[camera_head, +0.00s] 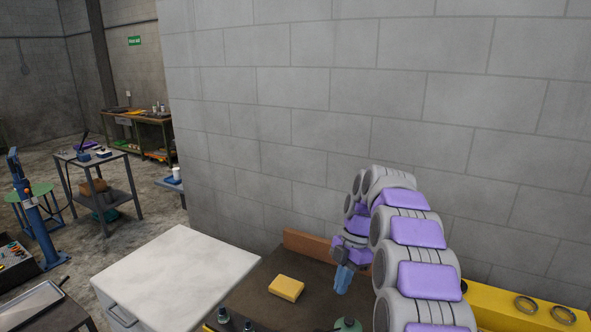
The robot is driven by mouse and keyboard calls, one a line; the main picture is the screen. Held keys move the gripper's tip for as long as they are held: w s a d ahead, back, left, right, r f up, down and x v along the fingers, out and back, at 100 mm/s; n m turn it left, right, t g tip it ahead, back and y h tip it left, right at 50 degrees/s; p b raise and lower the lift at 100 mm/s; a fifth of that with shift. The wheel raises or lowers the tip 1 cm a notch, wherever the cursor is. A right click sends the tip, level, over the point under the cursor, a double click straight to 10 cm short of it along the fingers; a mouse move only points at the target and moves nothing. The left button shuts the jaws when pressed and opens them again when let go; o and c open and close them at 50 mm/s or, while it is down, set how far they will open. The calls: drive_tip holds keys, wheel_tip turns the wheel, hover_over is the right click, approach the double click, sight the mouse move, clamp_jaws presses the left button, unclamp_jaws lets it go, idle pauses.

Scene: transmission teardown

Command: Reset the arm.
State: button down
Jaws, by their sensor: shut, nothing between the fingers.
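My arm, with grey and purple links, rises at the lower right and bends over so that its end hangs down. My gripper (343,279) has blue fingers that point down, with the fingertips close together and nothing seen between them. It is above or in front of the dark workbench top (262,300), right of a yellow block (286,288). The gripper and the block are apart. I cannot tell the gripper's exact height over the bench.
A white-topped cabinet (178,275) stands left of the bench. A yellow surface with metal rings (525,305) is at the right. Small dark parts (223,315) and a green rounded object (348,325) are at the front. A block wall (330,120) closes the back.

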drive_tip(key=s+a+r+m+h, duration=0.1)
drive_tip(key=s+r+m, duration=0.2)
drive_tip(key=s+m, duration=0.55)
drive_tip(key=s+a+r+m, duration=0.15)
drive_tip(key=s+m, duration=0.25)
drive_tip(key=s, duration=0.9)
drive_tip(key=s+d+f+m+t+h, duration=0.1)
drive_tip(key=s+d+f+m, duration=0.15)
drive_tip(key=s+m, duration=0.55)
drive_tip(key=s+d+f+m+h, duration=0.1)
drive_tip(key=s+f+m, duration=0.25)
drive_tip(key=s, duration=0.85)
drive_tip(key=w+r+n+t+y+p, duration=0.1)
drive_tip(key=w+n+t+y, duration=0.25)
drive_tip(key=w+n, duration=1.3)
drive_tip(key=w+d+m+y, duration=0.1)
drive_tip(key=w+d+y, duration=0.1)
drive_tip(key=w, duration=0.7)
drive_tip(key=n+t, duration=0.3)
drive_tip(key=n, duration=0.1)
approach(347, 331)
wheel_tip(347, 331, down, 3)
drive_tip(key=s+a, duration=0.2)
drive_tip(key=shift+m+g, duration=0.25)
drive_tip(key=shift+w+f, duration=0.15)
drive_tip(key=shift+w, duration=0.9)
drive_tip(key=shift+w+f, duration=0.1)
drive_tip(key=shift+w, duration=0.9)
